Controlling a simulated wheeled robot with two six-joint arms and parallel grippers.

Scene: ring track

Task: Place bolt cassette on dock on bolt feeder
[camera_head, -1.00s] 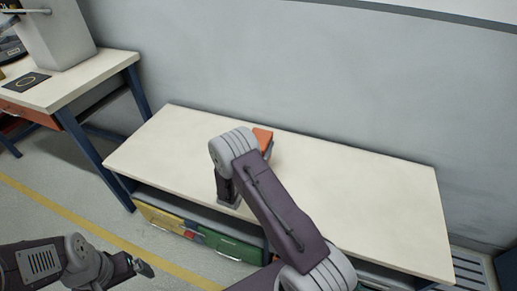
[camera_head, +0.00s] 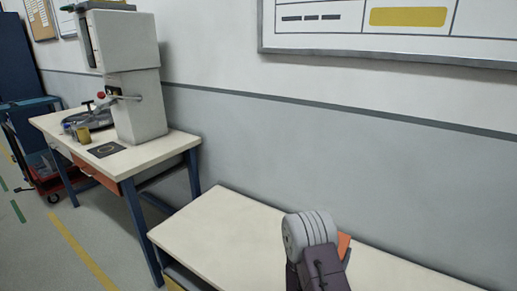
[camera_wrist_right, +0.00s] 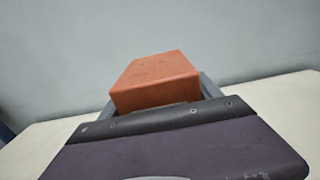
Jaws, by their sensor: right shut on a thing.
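An orange block (camera_wrist_right: 155,82), which looks like the bolt cassette, sits between the grey jaws of my right gripper (camera_wrist_right: 158,98) in the right wrist view. The jaws are shut on it. In the head view only an orange edge (camera_head: 344,245) shows behind my right wrist, above the low bench; contact with the bench cannot be judged. A tall grey machine (camera_head: 138,105) with a red-knobbed lever stands on the far-left table; it may be the bolt feeder. No dock can be made out for certain. My left gripper is out of view.
The low cream bench (camera_head: 215,225) is bare left of my arm. The far-left table (camera_head: 150,153) carries a black ring-marked mat (camera_head: 106,150) and a yellow cup (camera_head: 83,134). A red cart (camera_head: 60,180) stands beyond. A grey wall (camera_head: 300,150) runs behind.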

